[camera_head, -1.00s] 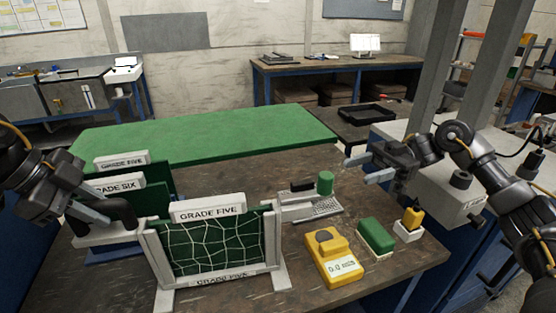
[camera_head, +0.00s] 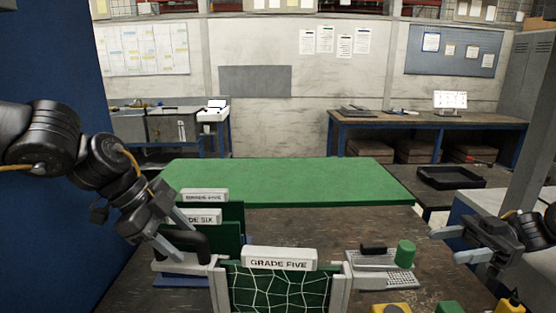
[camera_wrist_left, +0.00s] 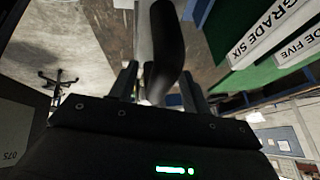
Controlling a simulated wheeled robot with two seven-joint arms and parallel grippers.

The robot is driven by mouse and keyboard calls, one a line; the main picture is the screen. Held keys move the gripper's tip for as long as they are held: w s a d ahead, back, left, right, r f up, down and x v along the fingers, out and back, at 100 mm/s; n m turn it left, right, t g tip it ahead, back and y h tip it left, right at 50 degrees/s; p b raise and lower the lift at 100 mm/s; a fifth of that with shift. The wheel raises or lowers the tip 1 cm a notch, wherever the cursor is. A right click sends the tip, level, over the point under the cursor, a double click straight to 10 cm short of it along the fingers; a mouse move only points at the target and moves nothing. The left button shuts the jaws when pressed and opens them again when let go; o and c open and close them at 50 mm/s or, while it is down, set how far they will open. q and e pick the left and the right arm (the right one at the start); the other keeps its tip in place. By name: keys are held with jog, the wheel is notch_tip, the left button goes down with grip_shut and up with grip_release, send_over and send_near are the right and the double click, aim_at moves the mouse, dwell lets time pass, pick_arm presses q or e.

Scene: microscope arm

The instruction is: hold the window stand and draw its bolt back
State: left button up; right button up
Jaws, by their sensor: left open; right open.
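The window stand (camera_head: 340,290) is a pale frame around a green panel (camera_head: 270,290) with white crack-like lines, under a GRADE FIVE sign. Its lower part is cut off by the picture's bottom edge. The left wrist view shows the handle (camera_wrist_left: 167,45) between the fingers, with no clear grip. My right gripper (camera_head: 455,245) is open and empty, right of the stand and apart from it. I cannot make out the bolt.
Two more green panels with signs GRADE SIX (camera_head: 197,216) and GRADE FIVE (camera_head: 204,195) stand behind the handle. A grey device with a green cylinder (camera_head: 405,253) is between the stand and my right gripper.

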pick_arm(q)
jog(key=v, duration=1.1)
jog(key=shift+r, duration=0.35)
